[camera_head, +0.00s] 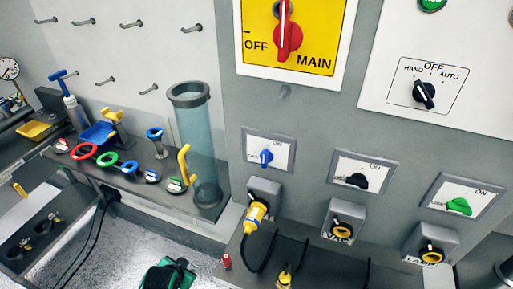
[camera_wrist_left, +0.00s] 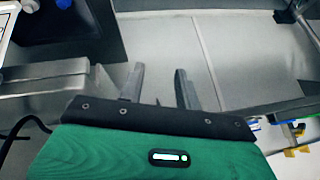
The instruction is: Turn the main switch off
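The main switch (camera_head: 287,38) is a red rotary knob on a yellow plate (camera_head: 318,42) at the top of the grey panel in the head view. Its handle stands upright, and the plate's top is cut off by the frame edge. "OFF" is printed left of the knob and "MAIN" below right. My left gripper (camera_head: 172,270), green and black, is at the bottom edge of the head view, well below and left of the switch. In the left wrist view, its two dark fingers (camera_wrist_left: 160,88) are apart with nothing between them. My right gripper is not in view.
A HAND/OFF/AUTO selector (camera_head: 424,95) is right of the main switch. Smaller blue (camera_head: 266,157), black (camera_head: 357,181) and green (camera_head: 459,206) switches sit below, above sockets. A yellow plug (camera_head: 255,217) is in the left socket. A clear cylinder (camera_head: 197,145) stands on the left shelf.

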